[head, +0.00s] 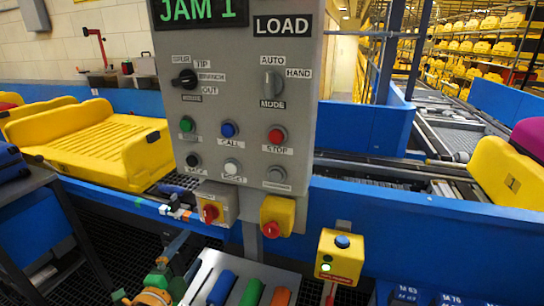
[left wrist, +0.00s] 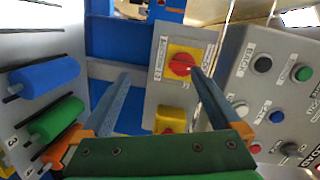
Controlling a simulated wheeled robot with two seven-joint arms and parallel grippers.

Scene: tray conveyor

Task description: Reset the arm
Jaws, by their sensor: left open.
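My left gripper (head: 190,252) is low in front of the control panel, its green and orange body at the bottom left of the head view. In the left wrist view its two blue-grey fingers (left wrist: 160,80) are spread, with nothing between them. Beyond the fingers is a red rotary knob on a yellow plate (left wrist: 181,65); it also shows in the head view (head: 210,213). The grey panel (head: 240,105) reads JAM 1 on its display (head: 203,10). A white button (head: 232,167) labelled RESET sits in its lower row. My right gripper is not in view.
A yellow box with a red button (head: 271,229) hangs beside the knob. Blue, green and orange cylinders (head: 221,288) lie on a plate below. A yellow tray (head: 80,145) stands on the conveyor.

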